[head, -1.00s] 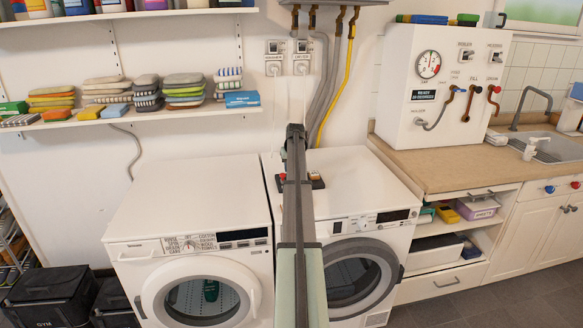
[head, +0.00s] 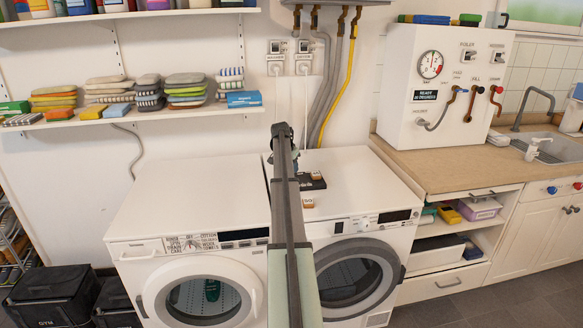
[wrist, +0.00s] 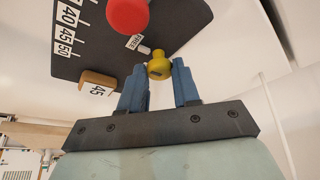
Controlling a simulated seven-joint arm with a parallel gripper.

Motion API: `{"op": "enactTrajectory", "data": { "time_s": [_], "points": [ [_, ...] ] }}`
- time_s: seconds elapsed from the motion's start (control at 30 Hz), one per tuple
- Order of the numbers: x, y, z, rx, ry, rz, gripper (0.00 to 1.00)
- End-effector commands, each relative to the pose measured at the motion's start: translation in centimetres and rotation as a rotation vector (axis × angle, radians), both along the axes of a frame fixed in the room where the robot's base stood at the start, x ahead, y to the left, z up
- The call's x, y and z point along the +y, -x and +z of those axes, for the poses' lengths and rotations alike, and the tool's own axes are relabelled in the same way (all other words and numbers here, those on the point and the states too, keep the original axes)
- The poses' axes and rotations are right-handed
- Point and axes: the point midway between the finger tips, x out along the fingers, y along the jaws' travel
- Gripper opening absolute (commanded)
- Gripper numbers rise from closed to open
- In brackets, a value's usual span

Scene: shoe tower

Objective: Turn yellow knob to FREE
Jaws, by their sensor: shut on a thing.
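The yellow knob (wrist: 160,68) shows in the wrist view at the edge of a dark plate (wrist: 100,62). My gripper (wrist: 158,80) has its blue fingers on either side of the knob and is shut on it. A small FREE label (wrist: 134,42) is on the plate, up and left of the knob. A small white piece (wrist: 144,49) lies between label and knob; I cannot tell if it is a pointer. In the head view my arm hides the knob, and the plate (head: 313,181) shows partly on the right-hand machine.
A red round knob (wrist: 127,14) sits close above the yellow one. The left-hand machine's top (head: 195,195) is bare. A shelf with folded cloths (head: 160,112) is on the wall behind.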

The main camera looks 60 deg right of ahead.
Motion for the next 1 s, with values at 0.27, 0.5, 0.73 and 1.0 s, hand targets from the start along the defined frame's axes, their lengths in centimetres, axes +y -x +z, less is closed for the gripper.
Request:
{"op": "enactTrajectory", "data": {
  "time_s": [0.27,0.5,0.73,1.0],
  "points": [
    [0.01,-0.06,0.0,-0.001,-0.001,-0.054,0.01],
    [0.03,-0.05,-0.01,-0.001,-0.001,-0.059,0.01],
    [0.04,-0.05,-0.02,0.0,-0.002,-0.058,0.37],
    [0.02,-0.05,-0.02,-0.001,-0.001,-0.057,0.57]
  ]
}}
